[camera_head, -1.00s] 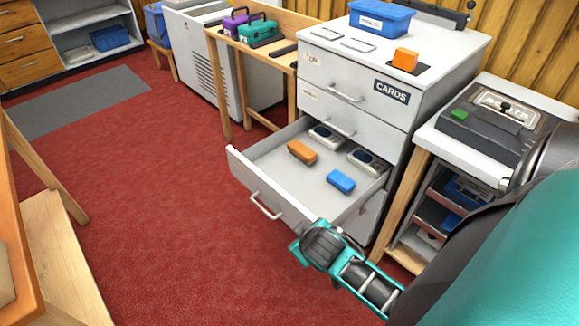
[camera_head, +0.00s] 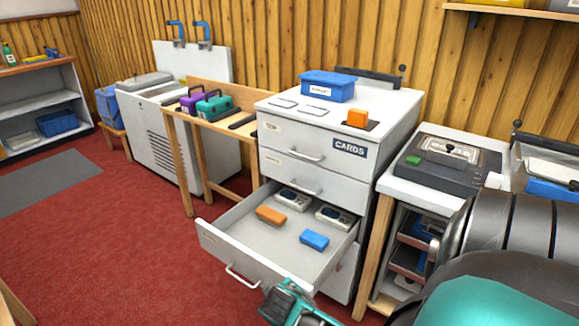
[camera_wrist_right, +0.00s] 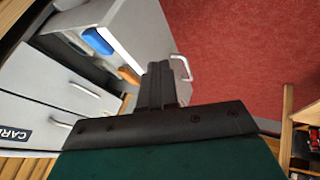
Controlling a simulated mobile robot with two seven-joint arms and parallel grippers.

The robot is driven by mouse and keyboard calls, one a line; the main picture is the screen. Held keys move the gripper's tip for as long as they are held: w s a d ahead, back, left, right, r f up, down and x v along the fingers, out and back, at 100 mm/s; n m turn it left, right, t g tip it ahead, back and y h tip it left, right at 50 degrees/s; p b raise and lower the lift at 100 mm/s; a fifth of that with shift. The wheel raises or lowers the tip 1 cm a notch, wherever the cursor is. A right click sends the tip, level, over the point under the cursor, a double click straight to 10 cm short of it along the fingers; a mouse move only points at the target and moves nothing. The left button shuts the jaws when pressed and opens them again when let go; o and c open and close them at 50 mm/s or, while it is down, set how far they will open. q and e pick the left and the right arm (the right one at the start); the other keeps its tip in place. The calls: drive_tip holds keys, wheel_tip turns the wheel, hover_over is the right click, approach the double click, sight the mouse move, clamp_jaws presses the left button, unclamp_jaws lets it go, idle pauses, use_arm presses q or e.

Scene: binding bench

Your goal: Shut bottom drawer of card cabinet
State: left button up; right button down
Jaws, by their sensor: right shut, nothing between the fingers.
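The grey card cabinet (camera_head: 385,165) has its bottom drawer (camera_head: 215,236) pulled well out, while the drawers above it are shut. The open drawer has a bar handle (camera_head: 242,276) on its front. It holds an orange block (camera_head: 271,215), a blue block (camera_head: 314,239) and two small grey devices. My right gripper (camera_head: 277,292) is by the right end of the drawer front. In the right wrist view my gripper (camera_wrist_right: 160,78) has its fingers together and empty, close to the drawer front and its handle (camera_wrist_right: 182,68). Contact cannot be told. My left gripper is out of view.
A side table with a dark machine (camera_head: 450,158) stands right of the cabinet. A wooden bench (camera_head: 185,150) with purple and teal boxes stands left. The red carpet (camera_head: 130,250) in front and left of the drawer is clear.

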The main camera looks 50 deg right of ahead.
use_arm(q)
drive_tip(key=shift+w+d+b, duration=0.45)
drive_tip(key=shift+b, duration=0.1)
use_arm(e)
drive_tip(key=w+d+f, duration=0.1)
drive_tip(key=d+f, duration=0.2)
drive_tip(key=d, duration=0.2)
drive_tip(key=shift+w+d, duration=0.3)
drive_tip(key=shift+w, duration=0.1)
